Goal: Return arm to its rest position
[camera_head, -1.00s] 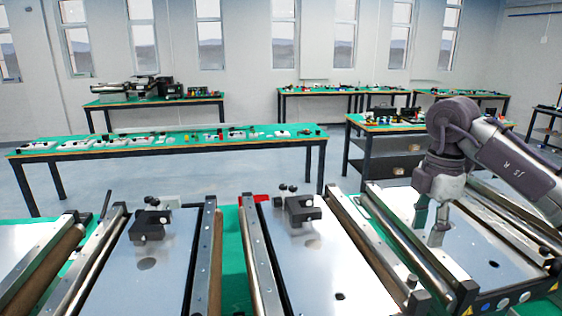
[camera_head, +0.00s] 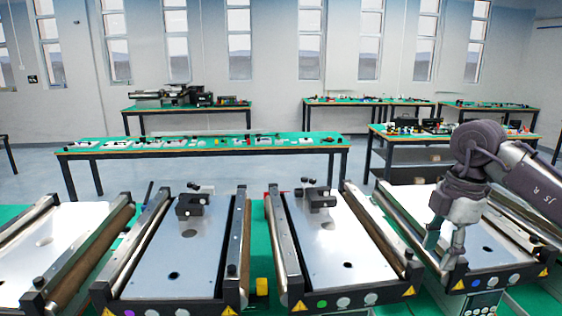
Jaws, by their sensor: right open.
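My right arm comes in from the right edge. My right gripper (camera_head: 441,250) points down over the left side of the rightmost mini conveyor (camera_head: 478,228). Its two fingers are apart and I see nothing between them. I cannot tell whether the fingertips touch the conveyor. My left gripper is not in view.
Several mini conveyors stand side by side on a green table, among them a left-middle one (camera_head: 170,270) and a right-middle one (camera_head: 335,258). A yellow object (camera_head: 262,287) sits between these two. A long green-topped table (camera_head: 205,146) stands behind, with open floor around it.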

